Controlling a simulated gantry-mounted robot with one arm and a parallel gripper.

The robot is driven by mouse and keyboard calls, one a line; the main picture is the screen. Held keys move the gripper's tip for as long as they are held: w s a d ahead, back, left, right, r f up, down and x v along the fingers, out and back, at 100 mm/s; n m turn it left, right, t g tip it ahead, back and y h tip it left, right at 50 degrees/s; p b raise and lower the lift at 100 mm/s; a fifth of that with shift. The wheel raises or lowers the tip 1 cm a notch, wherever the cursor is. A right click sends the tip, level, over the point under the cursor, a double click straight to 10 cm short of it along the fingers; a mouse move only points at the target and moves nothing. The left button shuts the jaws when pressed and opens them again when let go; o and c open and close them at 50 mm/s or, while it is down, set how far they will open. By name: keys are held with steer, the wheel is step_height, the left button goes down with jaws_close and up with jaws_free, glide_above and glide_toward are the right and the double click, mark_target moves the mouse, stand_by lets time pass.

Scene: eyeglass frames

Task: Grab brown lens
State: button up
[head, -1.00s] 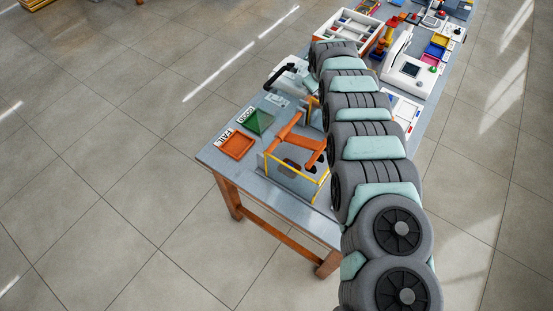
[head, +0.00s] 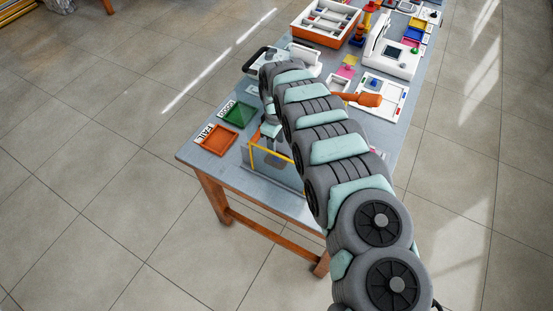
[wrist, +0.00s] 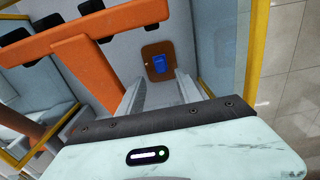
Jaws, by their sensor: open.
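The brown lens (wrist: 151,63), a small rounded brown piece with a blue square (wrist: 160,64) on it, lies on a grey surface in the upper middle of the wrist view. My gripper (wrist: 160,78) is open, its two pale fingers spread and pointing toward the lens. The lens shows just beyond the fingertips, and nothing is between the fingers. I cannot tell the exact height gap. In the head view my gripper (head: 268,132) is partly hidden by my arm, near the yellow frame on the bench. The lens is hidden there.
An orange fixture (wrist: 85,65) stands close to the left of my gripper, and yellow frame bars (wrist: 258,45) stand on the right. A green GOOD tray (head: 238,113) and an orange FAIL tray (head: 215,140) lie on the bench's left side.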

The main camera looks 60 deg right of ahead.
steer(key=shift+s+a+f+b, duration=0.15)
steer(key=shift+f+b, duration=0.1)
steer(key=shift+f, duration=1.15)
steer(key=shift+s+f+b, duration=0.1)
steer(key=shift+f+b, duration=0.15)
steer(key=shift+f, duration=1.15)
steer(key=shift+c, duration=0.2)
jaws_close()
